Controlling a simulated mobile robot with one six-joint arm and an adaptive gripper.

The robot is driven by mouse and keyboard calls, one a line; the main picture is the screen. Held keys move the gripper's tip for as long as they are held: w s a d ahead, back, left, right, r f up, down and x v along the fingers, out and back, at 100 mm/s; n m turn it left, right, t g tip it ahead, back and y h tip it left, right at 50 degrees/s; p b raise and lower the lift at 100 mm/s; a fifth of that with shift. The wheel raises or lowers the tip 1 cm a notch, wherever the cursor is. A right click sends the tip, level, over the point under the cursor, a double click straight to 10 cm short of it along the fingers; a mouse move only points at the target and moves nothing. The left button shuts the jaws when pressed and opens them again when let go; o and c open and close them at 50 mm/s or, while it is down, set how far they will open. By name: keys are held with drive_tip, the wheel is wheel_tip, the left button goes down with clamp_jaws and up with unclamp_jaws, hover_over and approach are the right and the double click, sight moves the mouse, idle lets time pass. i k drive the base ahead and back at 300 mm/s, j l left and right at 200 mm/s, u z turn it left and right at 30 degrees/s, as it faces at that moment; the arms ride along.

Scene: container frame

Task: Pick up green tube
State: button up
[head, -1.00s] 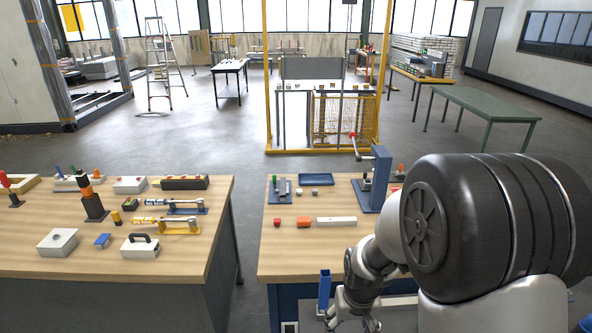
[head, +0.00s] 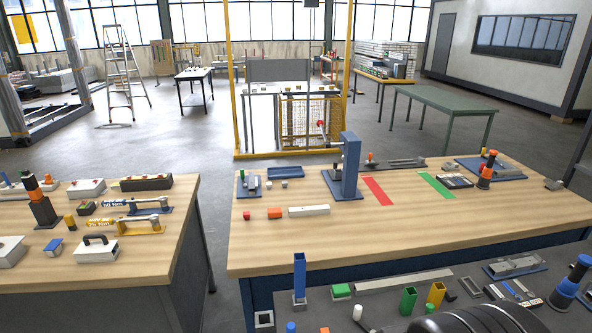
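A green tube (head: 408,301), short, square and open-topped, stands upright on the dark near work surface at the lower middle-right of the head view. A yellow tube (head: 436,295) of similar form stands just right of it. A taller blue tube (head: 299,277) stands further left in a grey holder. My gripper is not in view, so I cannot see what it holds. Only a dark rounded part, probably of my arm, shows at the bottom edge, just right of and in front of the green tube.
A green block (head: 341,291) and a grey bar (head: 403,281) lie near the tubes. Another bench (head: 150,265) stands left.

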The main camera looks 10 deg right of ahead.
sight(408, 300)
drive_tip(key=z, duration=0.9)
